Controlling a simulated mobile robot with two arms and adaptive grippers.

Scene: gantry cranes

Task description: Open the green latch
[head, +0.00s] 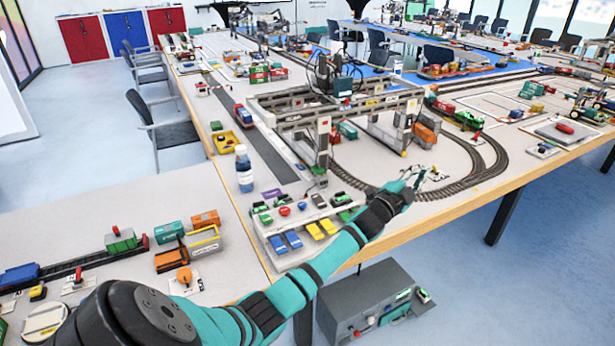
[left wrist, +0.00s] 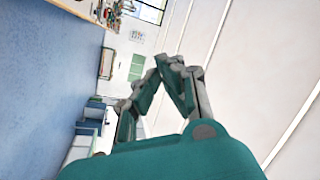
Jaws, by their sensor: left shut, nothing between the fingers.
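My left gripper (head: 416,179) is above the table's front edge, right of the control panel (head: 300,215). Its fingers are shut and empty; they also show in the left wrist view (left wrist: 166,62). The panel carries small green parts (head: 265,218) (head: 341,200), a red button, and blue and yellow switches. A grey box (head: 360,300) below the table has green parts (head: 423,295) on its right side. I cannot tell which green part is the latch. The gripper appears apart from all of them. My right gripper is not in view.
A grey gantry crane (head: 340,105) stands behind the panel, with a curved track (head: 470,185) to its right. Model wagons (head: 203,240) sit on the front left table. The floor at the right front is clear.

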